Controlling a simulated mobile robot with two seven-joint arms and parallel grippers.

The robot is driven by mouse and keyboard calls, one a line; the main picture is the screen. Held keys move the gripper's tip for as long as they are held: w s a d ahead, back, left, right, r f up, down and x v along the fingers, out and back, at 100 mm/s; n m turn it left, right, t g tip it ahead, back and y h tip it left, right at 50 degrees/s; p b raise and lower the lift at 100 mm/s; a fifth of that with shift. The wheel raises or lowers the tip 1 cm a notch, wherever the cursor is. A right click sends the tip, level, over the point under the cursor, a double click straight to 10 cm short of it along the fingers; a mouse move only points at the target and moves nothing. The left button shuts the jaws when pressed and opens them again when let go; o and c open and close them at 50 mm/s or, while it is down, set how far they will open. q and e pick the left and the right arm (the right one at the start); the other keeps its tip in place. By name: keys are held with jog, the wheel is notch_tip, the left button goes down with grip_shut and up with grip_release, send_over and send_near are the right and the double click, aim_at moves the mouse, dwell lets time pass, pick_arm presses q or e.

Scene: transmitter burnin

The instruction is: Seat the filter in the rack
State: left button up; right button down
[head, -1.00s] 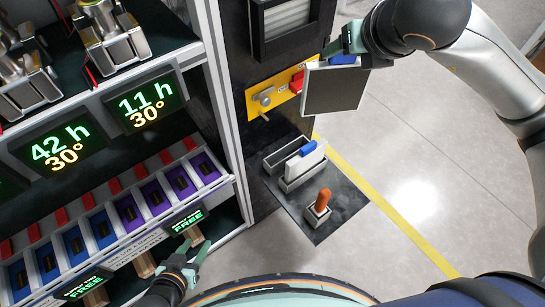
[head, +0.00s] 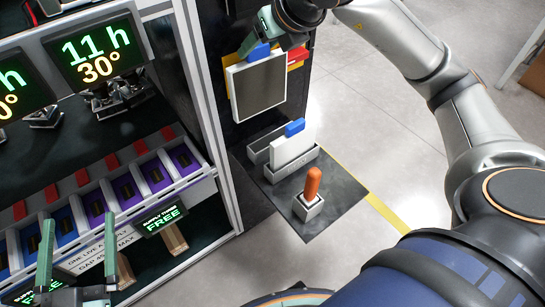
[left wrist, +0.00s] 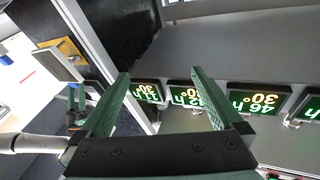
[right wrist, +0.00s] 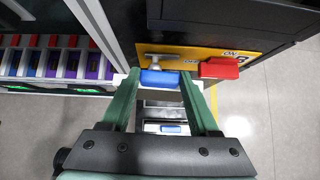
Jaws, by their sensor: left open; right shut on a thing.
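My right gripper (head: 263,40) is shut on the blue tab (head: 258,53) of a filter, a flat panel with a white frame and dark grey face (head: 259,82). The filter hangs upright in front of the yellow switch panel, largely covering it in the head view. The right wrist view shows the blue tab (right wrist: 160,78) between the fingertips. A second white panel with a blue tab (head: 294,135) stands in a grey slotted holder (head: 292,168). My left gripper (head: 78,218) is open and empty in front of the white rack (head: 205,120).
An orange-handled tool (head: 312,183) stands in a small holder on the dark mat (head: 340,190). A red switch handle (right wrist: 220,68) and a metal latch (right wrist: 160,60) sit on the yellow panel (right wrist: 195,52). Purple and blue modules (head: 128,190) line the rack shelf.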

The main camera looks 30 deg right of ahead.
pick_arm(q)
jog(key=s+d+r+m+t+h+b, duration=0.1)
jog(key=s+r+m+t+h+b, duration=0.2)
jog(key=s+r+m+h+b, duration=0.4)
pick_arm(e)
send_over(278, 104)
notch_tip(278, 104, down, 6)
jog(key=shift+a+f+p, duration=0.1)
jog(key=shift+a+p, duration=0.05)
jog(key=shift+p, duration=0.25)
notch_tip(278, 104, down, 5)
jog(key=b, duration=0.2)
jog(key=shift+s+f+b, duration=0.1)
jog(key=shift+f+b, duration=0.05)
jog(key=shift+b, duration=0.15)
jog(key=shift+f+b, duration=0.95)
jog(key=shift+f, duration=1.4)
jog(key=shift+r, duration=0.1)
pick_arm(q)
jog(key=f, duration=0.1)
jog(key=d+f+n+h, duration=0.1)
jog(key=f, duration=0.1)
jog(key=shift+f, duration=0.1)
pick_arm(e)
jog(key=shift+f, duration=0.2)
jog(key=shift+c, duration=0.7)
grip_release()
pick_arm(q)
jog(key=shift+f, duration=0.1)
